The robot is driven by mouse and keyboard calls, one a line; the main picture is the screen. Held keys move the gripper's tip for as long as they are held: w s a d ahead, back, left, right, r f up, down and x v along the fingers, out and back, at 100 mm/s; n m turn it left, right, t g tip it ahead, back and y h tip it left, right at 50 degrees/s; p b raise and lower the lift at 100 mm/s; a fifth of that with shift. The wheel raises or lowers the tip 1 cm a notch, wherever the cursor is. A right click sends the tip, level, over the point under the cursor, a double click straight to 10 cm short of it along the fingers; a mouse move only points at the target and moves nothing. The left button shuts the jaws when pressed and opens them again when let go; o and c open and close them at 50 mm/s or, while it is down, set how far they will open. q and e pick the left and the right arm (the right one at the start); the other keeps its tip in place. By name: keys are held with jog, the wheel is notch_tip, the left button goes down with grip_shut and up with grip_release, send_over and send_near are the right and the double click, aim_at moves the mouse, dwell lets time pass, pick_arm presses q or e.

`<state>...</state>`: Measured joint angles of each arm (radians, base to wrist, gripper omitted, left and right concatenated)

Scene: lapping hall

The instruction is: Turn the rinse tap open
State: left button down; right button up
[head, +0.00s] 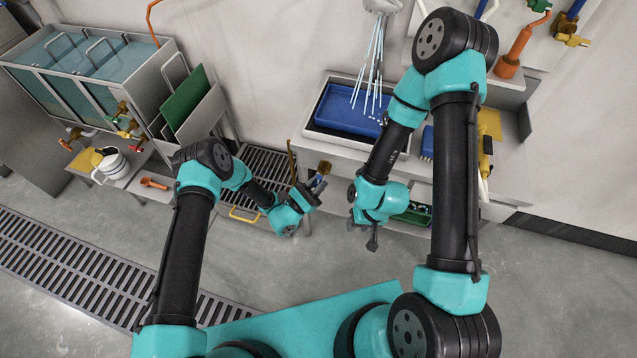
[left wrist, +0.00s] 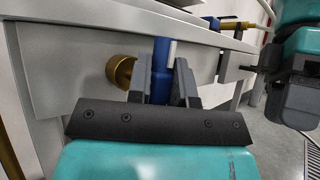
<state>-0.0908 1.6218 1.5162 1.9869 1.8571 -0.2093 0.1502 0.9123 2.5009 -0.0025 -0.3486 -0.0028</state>
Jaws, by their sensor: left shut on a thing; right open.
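The rinse tap is a brass fitting (left wrist: 122,71) with a blue lever (left wrist: 161,66), on a grey panel below the bench edge in the left wrist view. In the head view its brass part (head: 324,167) shows just beyond my left gripper (head: 309,190). My left gripper is shut on the blue lever; its jaws (left wrist: 164,88) lie on either side of it. Thin streams of water (head: 370,65) run from a grey shower head (head: 381,6) above the blue tray (head: 345,110). My right gripper (head: 362,236) is open and empty, in front of the bench.
A slatted metal shelf (head: 265,165) stands behind my left forearm. Tanks (head: 80,65), several small valves (head: 125,123) and a white jug (head: 112,163) are at the left. An orange fitting (head: 514,55) stands at the upper right. The floor ahead is open, with a long drain grate (head: 70,265).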

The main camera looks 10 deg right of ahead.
dwell(0.4)
pick_arm(q)
jog(key=c, duration=1)
grip_release()
jog(key=shift+c, duration=0.2)
jog(key=v, duration=1.7)
jog(key=shift+f, duration=0.25)
jog(key=shift+s, duration=0.15)
